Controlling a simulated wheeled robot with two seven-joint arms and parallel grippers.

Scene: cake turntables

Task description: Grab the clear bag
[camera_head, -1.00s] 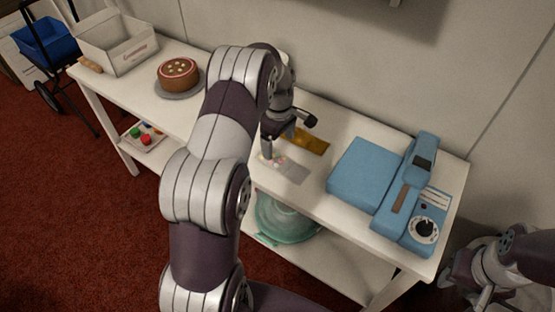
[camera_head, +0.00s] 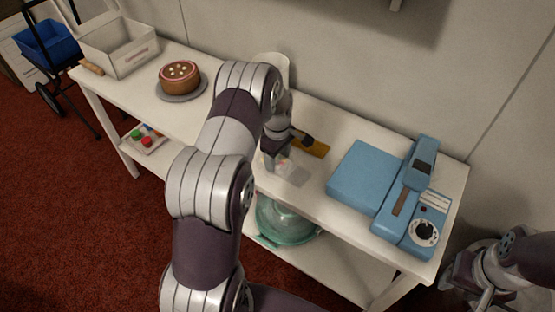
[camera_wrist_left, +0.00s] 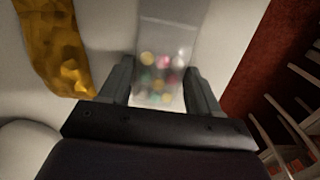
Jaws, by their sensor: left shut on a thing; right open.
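The clear bag (camera_head: 297,174) lies on the white table and holds several coloured round pieces. In the left wrist view, the clear bag (camera_wrist_left: 160,42) lies between the two fingers. My left gripper (camera_head: 272,160) points down at the bag's left end, and its fingers (camera_wrist_left: 160,70) are shut on the bag. The gripper hides part of the bag in the head view. My right gripper (camera_head: 462,285) is at the lower right, beyond the table's right end, open and only partly visible.
A golden bag (camera_head: 312,147) lies just behind the clear bag. A blue machine (camera_head: 365,175) stands to the right. A brown cake (camera_head: 179,75) on a grey turntable (camera_head: 183,97) and a white box (camera_head: 120,50) stand left. A teal-rimmed container (camera_head: 285,225) sits on the lower shelf.

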